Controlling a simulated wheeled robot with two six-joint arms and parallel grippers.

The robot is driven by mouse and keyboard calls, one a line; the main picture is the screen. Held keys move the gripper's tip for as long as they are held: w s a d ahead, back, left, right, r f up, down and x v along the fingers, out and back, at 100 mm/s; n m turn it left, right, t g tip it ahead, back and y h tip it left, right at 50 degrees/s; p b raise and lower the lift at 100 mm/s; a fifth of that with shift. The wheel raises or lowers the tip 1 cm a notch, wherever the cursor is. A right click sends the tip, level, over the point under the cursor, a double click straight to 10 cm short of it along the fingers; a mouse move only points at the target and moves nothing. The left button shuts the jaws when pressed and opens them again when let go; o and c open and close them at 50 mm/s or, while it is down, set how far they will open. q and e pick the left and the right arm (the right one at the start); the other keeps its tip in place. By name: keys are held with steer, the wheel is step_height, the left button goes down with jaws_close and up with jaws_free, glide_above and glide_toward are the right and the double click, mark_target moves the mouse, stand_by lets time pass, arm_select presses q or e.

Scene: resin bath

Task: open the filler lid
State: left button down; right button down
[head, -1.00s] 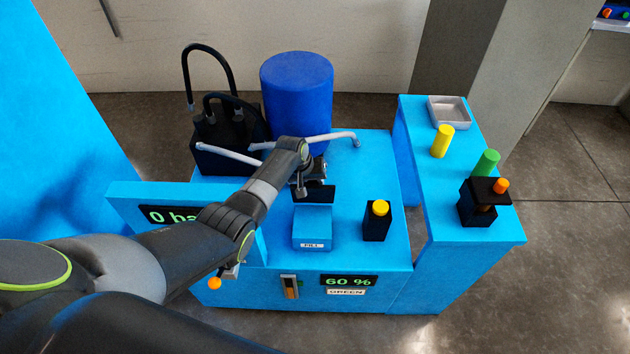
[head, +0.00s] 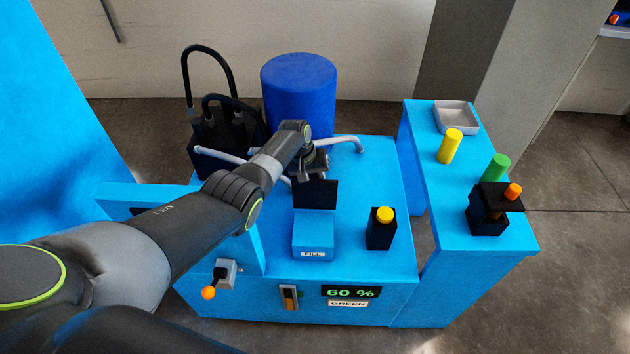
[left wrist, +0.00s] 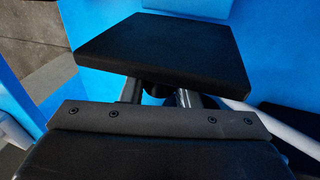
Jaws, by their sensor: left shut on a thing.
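The black filler lid (head: 315,194) stands roughly upright at the back edge of the blue filler box (head: 313,240) marked FILL. It fills the upper part of the left wrist view as a dark flat plate (left wrist: 160,50). My left gripper (head: 313,167) is at the lid's far upper side and shut on it. The fingers reach in behind the plate in the wrist view, so the contact itself is hidden. No opening shows clearly in the filler box. My right gripper is not in view.
A black box with a yellow button (head: 385,216) stands right of the filler. A blue drum (head: 299,95) and grey pipe (head: 345,142) are behind. An orange-knobbed lever (head: 209,292) sticks out at front left. Yellow (head: 450,146) and green (head: 495,168) cylinders stand on the side bench.

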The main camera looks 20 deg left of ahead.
arm_select(q)
steer(key=shift+w+a+r, duration=0.1)
steer(key=shift+w, duration=0.05)
steer(key=c, duration=1.5)
jaws_free()
steer(key=o, duration=0.4)
steer(key=shift+w+f, duration=0.1)
steer(key=shift+f, duration=0.1)
steer(key=shift+c, duration=0.2)
steer(key=shift+r, duration=0.1)
steer(key=shift+r+p, duration=0.35)
steer(key=shift+r, duration=0.1)
steer(key=p+v, duration=0.2)
steer(key=v, duration=1.4)
steer(key=shift+a+r+p, duration=0.15)
steer(key=shift+r+p, duration=0.05)
steer(key=shift+p, duration=0.1)
